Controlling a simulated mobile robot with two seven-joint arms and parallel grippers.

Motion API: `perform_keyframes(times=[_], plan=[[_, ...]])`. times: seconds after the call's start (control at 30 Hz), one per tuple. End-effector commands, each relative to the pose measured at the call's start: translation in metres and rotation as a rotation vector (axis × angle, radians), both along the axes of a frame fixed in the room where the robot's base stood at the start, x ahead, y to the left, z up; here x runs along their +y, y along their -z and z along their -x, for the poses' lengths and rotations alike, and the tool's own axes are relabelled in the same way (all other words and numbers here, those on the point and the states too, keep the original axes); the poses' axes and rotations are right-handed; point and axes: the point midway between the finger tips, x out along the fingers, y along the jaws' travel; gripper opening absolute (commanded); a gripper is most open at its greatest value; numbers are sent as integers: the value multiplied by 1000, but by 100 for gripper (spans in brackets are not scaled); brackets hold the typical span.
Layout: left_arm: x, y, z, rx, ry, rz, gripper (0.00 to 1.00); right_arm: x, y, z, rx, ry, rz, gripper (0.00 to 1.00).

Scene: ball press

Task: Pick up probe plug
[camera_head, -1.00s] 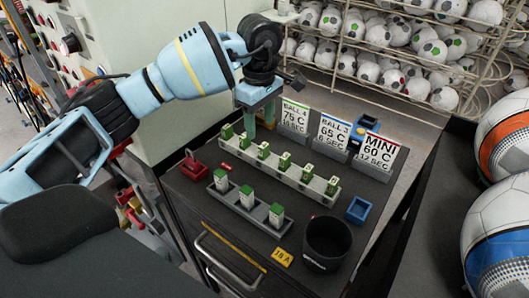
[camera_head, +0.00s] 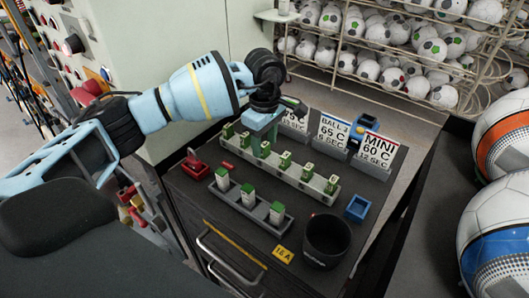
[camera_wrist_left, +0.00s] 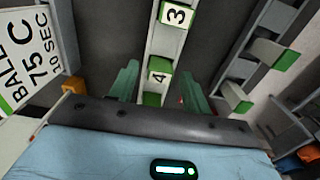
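I cannot tell for certain which piece is the probe plug. Several small green-and-white numbered plugs (camera_head: 285,161) stand in a long pale rail on the dark cabinet top. My left gripper (camera_head: 263,137) is over the far-left part of this rail, pointing down. In the left wrist view its fingers (camera_wrist_left: 160,88) are open, one on each side of the rail near the plug marked 4 (camera_wrist_left: 158,78); I see nothing held. The plug marked 3 (camera_wrist_left: 175,14) is farther along. My right gripper is not in view.
Sign cards (camera_head: 376,150) stand behind the rails, close to the left gripper. A black cup (camera_head: 326,240), a blue box (camera_head: 358,208), a yellow tag (camera_head: 283,254) and a red holder (camera_head: 195,165) are on the cabinet top. A rack of balls is behind.

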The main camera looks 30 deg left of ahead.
Motion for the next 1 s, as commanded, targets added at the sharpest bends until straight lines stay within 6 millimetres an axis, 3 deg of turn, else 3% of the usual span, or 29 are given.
perform_keyframes(times=[0.03, 0.33, 0.67, 1.0], plan=[[0, 0, 0, 0, 0, 0, 41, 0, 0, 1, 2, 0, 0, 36], [0, -1, 0, 0, 0, 0, 4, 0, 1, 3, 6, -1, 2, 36], [0, -11, 0, -1, 0, 0, 4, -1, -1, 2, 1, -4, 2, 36], [0, -71, -1, -3, 0, 0, 4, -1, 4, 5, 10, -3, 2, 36]])
